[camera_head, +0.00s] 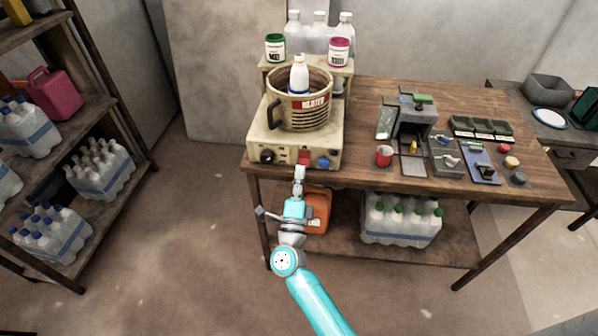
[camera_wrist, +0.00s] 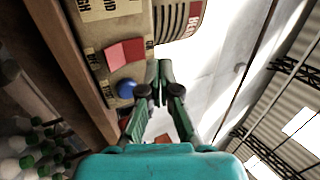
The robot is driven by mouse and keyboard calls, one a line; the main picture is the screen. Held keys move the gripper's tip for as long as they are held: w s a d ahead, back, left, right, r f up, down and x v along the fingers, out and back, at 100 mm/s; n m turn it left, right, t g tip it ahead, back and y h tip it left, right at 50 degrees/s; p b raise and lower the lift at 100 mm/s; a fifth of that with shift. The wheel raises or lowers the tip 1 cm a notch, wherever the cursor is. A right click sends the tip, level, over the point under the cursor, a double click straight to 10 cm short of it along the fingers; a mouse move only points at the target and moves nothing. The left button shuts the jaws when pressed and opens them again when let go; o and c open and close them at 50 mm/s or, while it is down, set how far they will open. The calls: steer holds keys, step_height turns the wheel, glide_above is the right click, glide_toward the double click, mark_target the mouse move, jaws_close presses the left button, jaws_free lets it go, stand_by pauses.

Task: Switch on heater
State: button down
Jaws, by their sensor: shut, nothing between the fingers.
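The heater (camera_head: 258,133) is a cream box at the table's left end, with a vat (camera_head: 288,113) labelled HEATER on top. Its front panel carries a black knob (camera_head: 267,156), a red rocker switch (camera_head: 304,157) and a blue knob (camera_head: 324,162). In the wrist view the red switch (camera_wrist: 125,53) shows a lighter and a darker half, with the blue knob (camera_wrist: 127,88) beside it. My gripper (camera_head: 299,171) is shut and empty, in front of the panel just below the red switch. In the wrist view its fingertips (camera_wrist: 160,68) appear beside the switch; contact cannot be told.
A white bottle (camera_head: 299,76) stands in the vat. A red mug (camera_head: 384,156) and small devices stand on the table (camera_head: 360,105) to the right. An orange canister (camera_head: 316,211) and green-capped bottles (camera_head: 400,220) sit on the lower shelf. Floor on the left is clear.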

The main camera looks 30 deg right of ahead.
steer(key=s+a, duration=0.5)
steer(key=s, duration=0.2)
steer(key=shift+a+f, duration=0.15)
steer(key=shift+f, duration=0.05)
steer(key=shift+s, duration=0.15)
